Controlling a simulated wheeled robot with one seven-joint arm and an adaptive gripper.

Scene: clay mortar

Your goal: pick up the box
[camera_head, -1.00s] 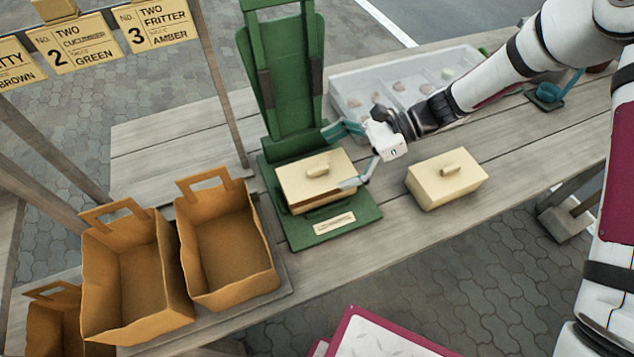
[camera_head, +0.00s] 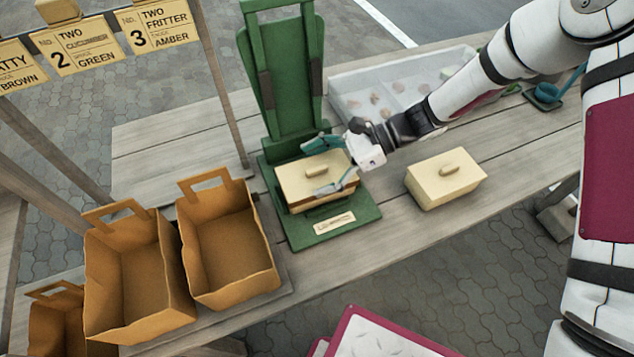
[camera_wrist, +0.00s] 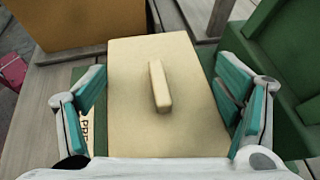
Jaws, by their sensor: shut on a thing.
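A cream box (camera_head: 294,181) with a small bar handle on its lid sits on the base of the green press stand (camera_head: 350,222). My gripper (camera_head: 322,168) reaches it from the right, with one finger along its far side and one along its near side. The handle lies between the fingers, untouched. The box's underside is hidden. A second similar cream box (camera_head: 440,187) stands on the table to the right.
Two open brown paper bags (camera_head: 128,275) (camera_head: 228,245) stand on the left. The tall green back of the press (camera_head: 292,80) rises behind the held box. A clear tray (camera_head: 385,95) with several food pieces lies behind. Bare planks (camera_head: 345,275) run along the front.

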